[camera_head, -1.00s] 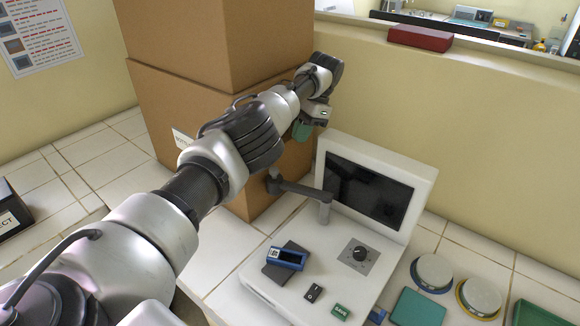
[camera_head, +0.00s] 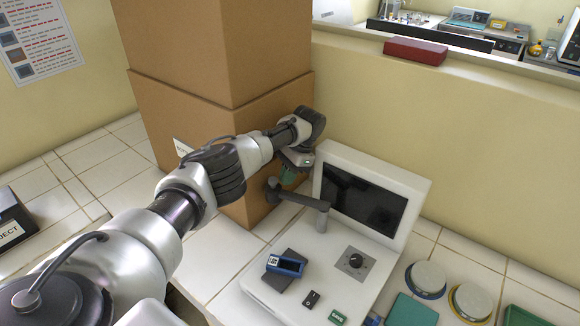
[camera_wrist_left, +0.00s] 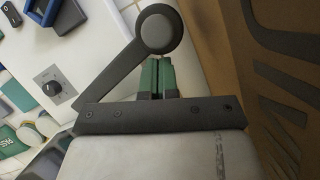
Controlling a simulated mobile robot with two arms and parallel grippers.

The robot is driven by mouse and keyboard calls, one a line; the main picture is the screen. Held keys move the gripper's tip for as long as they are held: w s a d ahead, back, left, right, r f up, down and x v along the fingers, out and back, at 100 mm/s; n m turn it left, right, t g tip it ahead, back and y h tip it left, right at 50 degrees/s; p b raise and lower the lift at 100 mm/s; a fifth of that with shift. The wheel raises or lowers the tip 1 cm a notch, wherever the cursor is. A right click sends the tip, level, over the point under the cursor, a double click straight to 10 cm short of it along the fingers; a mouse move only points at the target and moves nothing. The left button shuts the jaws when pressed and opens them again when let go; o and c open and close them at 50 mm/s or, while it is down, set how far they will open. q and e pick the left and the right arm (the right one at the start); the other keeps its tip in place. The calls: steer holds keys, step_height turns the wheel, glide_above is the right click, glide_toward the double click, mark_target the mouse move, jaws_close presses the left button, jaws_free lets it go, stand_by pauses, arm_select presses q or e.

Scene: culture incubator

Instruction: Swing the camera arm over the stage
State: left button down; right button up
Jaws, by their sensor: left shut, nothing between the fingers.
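The camera arm (camera_head: 300,198) is a dark grey bar on a grey post at the left side of the white instrument (camera_head: 345,151). Its round head points left, away from the stage; it shows large in the left wrist view (camera_wrist_left: 158,29). The stage (camera_head: 271,281) is a dark plate on the instrument's base with a blue block (camera_head: 287,265) on it. My left gripper (camera_head: 289,177) has green fingertips. They are shut and empty, close beside the round head (camera_wrist_left: 155,78); I cannot tell whether they touch it. My right gripper is not in view.
A tall cardboard box (camera_head: 215,130) stands close behind and left of my left gripper. A knob (camera_head: 354,261), a black switch (camera_head: 311,299) and a green SAVE button (camera_head: 337,317) are on the instrument's base. Round dishes (camera_head: 427,278) lie to the right.

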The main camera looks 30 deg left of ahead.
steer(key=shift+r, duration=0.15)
arm_select(q)
steer(key=shift+s+n+p, duration=0.4)
steer(key=shift+s+p, duration=0.05)
steer(key=shift+p, duration=0.15)
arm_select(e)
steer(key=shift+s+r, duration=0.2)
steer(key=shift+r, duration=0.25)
